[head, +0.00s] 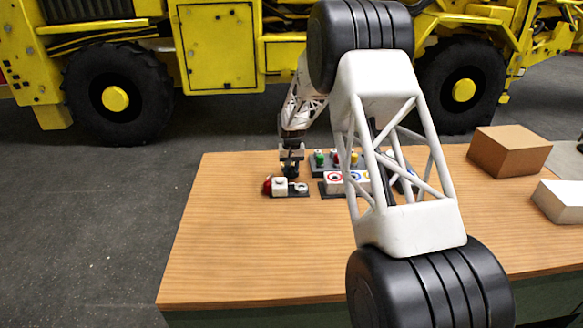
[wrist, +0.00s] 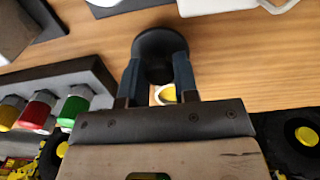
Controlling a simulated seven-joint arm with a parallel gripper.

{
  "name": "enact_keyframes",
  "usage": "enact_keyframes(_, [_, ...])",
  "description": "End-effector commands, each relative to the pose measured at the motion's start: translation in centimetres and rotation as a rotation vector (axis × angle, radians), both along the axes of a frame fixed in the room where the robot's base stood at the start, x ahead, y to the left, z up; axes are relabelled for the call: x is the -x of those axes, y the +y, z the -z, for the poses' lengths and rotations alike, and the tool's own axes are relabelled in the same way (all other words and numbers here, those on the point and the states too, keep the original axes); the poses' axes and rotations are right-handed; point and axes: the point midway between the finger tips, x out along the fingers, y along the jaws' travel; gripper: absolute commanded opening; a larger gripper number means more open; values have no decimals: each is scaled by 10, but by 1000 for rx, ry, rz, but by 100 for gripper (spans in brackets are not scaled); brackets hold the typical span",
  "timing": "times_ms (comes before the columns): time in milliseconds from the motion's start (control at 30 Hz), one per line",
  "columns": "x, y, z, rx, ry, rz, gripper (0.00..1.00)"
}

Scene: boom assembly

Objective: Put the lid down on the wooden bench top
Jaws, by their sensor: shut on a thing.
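My gripper (head: 290,166) is over the far left part of the wooden bench top (head: 235,235). In the wrist view my gripper (wrist: 158,70) has its two fingers on either side of a dark round piece, which looks like the lid (wrist: 160,43). The fingers are shut on it, and bare bench top (wrist: 245,65) shows around it. A bit of yellow shows between the fingers, and I cannot tell what it belongs to. In the head view the lid is too small and dark to tell from the gripper.
A dark rack (head: 326,167) with green, red and yellow pieces stands right of my gripper. A small tray with a red and white part (head: 279,187) lies just in front. A cardboard box (head: 510,150) and white box (head: 562,200) stand right. The front left bench is clear.

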Motion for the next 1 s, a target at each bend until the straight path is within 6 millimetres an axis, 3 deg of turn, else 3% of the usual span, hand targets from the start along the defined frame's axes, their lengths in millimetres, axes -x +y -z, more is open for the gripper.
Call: enact_keyframes(1000, [0, 0, 8, 0, 0, 0, 9])
